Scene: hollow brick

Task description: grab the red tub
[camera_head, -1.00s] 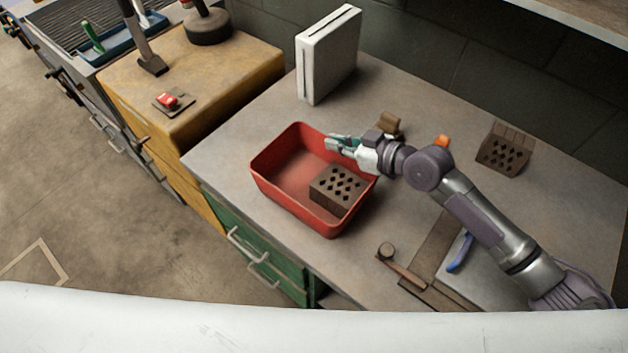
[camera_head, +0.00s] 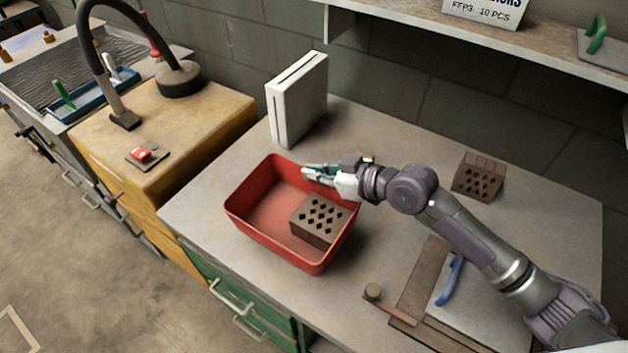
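The red tub (camera_head: 262,238) is an open rectangular tray on the grey worktop, near its front left edge. A brown hollow brick (camera_head: 320,220) with diamond-shaped holes sits inside it at the right end. My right gripper (camera_head: 306,173) is at the tub's back right rim, with its fingertips over or at the rim. I cannot tell whether they touch it, or whether the fingers are open or shut. The gripper hides part of that rim. My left gripper is not in view.
A white upright box (camera_head: 298,100) stands behind the tub. Another hollow brick (camera_head: 479,178) is at the back right. A hammer (camera_head: 388,306) and a blue-handled tool (camera_head: 449,280) lie in front of my arm. A yellow cabinet (camera_head: 195,125) adjoins on the left.

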